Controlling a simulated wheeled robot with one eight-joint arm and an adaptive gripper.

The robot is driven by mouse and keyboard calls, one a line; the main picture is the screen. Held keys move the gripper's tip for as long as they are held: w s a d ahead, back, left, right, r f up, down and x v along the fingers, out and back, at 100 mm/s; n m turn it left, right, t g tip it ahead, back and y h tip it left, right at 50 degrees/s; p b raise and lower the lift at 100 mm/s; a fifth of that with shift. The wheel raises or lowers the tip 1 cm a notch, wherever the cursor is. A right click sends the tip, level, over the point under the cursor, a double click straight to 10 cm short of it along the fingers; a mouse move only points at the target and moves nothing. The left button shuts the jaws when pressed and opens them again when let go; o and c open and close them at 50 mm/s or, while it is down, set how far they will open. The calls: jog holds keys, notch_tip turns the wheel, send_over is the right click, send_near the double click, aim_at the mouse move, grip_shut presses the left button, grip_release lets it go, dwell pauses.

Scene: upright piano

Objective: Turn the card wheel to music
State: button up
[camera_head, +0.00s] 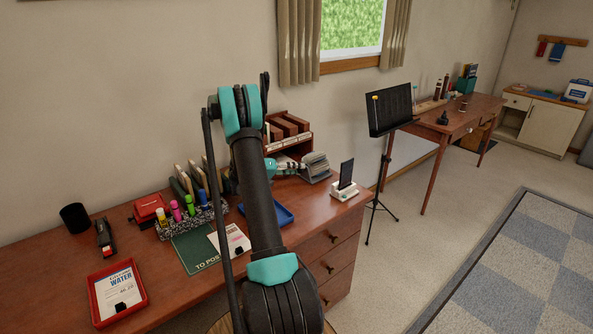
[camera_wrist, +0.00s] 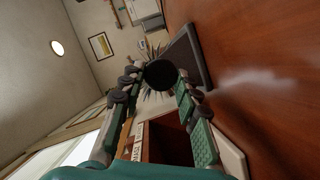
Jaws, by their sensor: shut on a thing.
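The card wheel (camera_head: 316,166) is a rotary card file with a grey body and stands on the desk near its back right part. In the wrist view its fanned cards (camera_wrist: 152,50) show behind a round black knob (camera_wrist: 161,74). My gripper (camera_wrist: 158,84) has its two fingers on either side of the knob and is shut on it. In the head view my gripper (camera_head: 290,167) reaches the left side of the card wheel, and my arm hides part of the desk there. The lettering on the cards is too small to read.
A phone on a white stand (camera_head: 345,182) is close to the right of the wheel. A wooden organizer (camera_head: 288,130) stands behind it. A blue tray (camera_head: 279,215) lies in front. A black music stand (camera_head: 390,112) stands on the floor to the right.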

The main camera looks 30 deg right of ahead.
jog(key=shift+w+f+n+g+h, duration=0.1)
jog(key=shift+n+g+h, duration=0.25)
jog(key=shift+n, duration=0.55)
jog(key=o, duration=1.1)
jog(key=shift+o, duration=0.2)
notch_tip(320, 180, up, 10)
